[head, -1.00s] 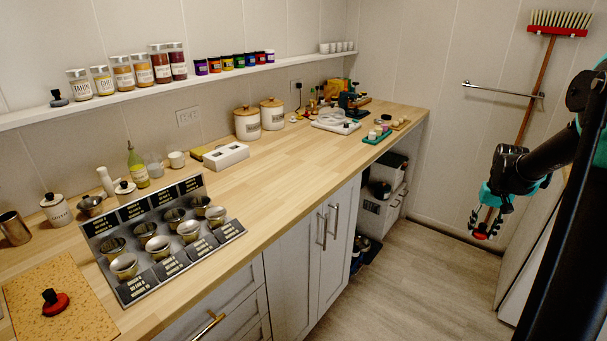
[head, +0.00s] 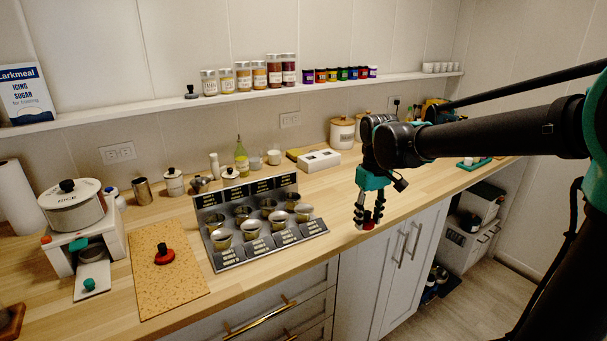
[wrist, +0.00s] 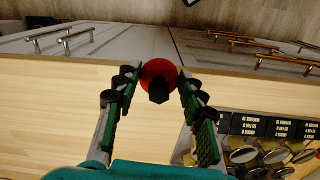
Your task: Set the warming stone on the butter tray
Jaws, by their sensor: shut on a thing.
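My gripper (head: 368,218) is shut on a round red piece with a black knob (head: 368,226), which looks like the warming stone. In the wrist view the red disc (wrist: 157,70) sits between the two fingertips, over the counter's front edge. A similar red piece with a black knob (head: 163,255) stands on a speckled tan board, left of the cup rack. A white tray with a teal knob (head: 101,283) sticks out from under a white stand (head: 112,240) at the far left; it may be the butter tray, but no label shows.
A black-labelled rack (head: 232,264) of several metal cups stands between my gripper and the tan board (head: 150,296). A pot marked RICE (head: 75,212) sits on the stand. Jars and a bottle line the wall. Bare wood lies around my gripper.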

